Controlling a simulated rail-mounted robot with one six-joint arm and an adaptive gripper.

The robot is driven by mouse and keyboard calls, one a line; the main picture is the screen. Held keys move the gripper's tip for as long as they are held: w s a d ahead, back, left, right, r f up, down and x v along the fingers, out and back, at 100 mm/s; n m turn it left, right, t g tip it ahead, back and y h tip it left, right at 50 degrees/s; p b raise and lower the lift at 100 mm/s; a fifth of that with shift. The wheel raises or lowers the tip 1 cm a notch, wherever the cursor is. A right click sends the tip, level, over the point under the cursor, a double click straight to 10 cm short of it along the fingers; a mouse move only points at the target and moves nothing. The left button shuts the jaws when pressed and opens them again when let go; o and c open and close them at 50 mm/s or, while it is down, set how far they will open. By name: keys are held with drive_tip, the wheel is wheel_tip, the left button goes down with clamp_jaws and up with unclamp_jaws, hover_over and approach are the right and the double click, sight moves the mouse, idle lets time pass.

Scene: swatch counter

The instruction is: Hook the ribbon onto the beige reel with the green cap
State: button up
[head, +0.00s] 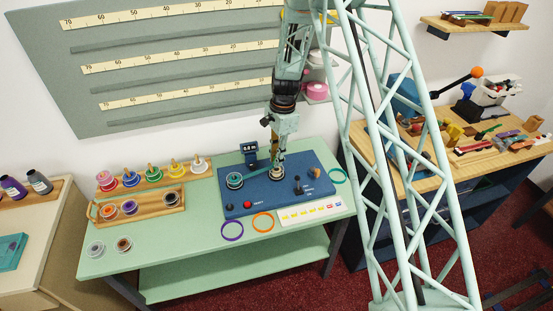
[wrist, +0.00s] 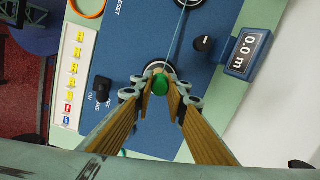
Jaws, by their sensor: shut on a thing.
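The green cap (wrist: 160,85) sits between my gripper's fingertips in the wrist view. My gripper (wrist: 162,80) is shut on it. A pale round rim, apparently the beige reel's (wrist: 157,66), shows just behind the cap; the fingers hide most of it. In the head view my gripper (head: 277,165) points down at the right spindle of the blue machine (head: 302,202). A teal reel (head: 235,181) sits on the left spindle. The thin teal ribbon (wrist: 178,35) runs straight from that side to the fingertips; whether its end is hooked is hidden.
The machine carries a red button (head: 247,204) and a display (wrist: 248,50). Racks with coloured reels (head: 130,178) stand left of it. A purple ring (head: 232,231), an orange ring (head: 263,222) and a teal ring (head: 337,175) lie around it.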

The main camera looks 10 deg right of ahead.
drive_tip(key=shift+f+b, duration=0.6)
drive_tip(key=shift+f, duration=0.65)
idle(0.5)
drive_tip(key=o, duration=0.8)
drive_tip(key=shift+o, duration=0.2)
drive_tip(key=shift+r, duration=0.1)
drive_tip(key=shift+r+p, duration=1.5)
drive_tip(key=shift+r, duration=1.9)
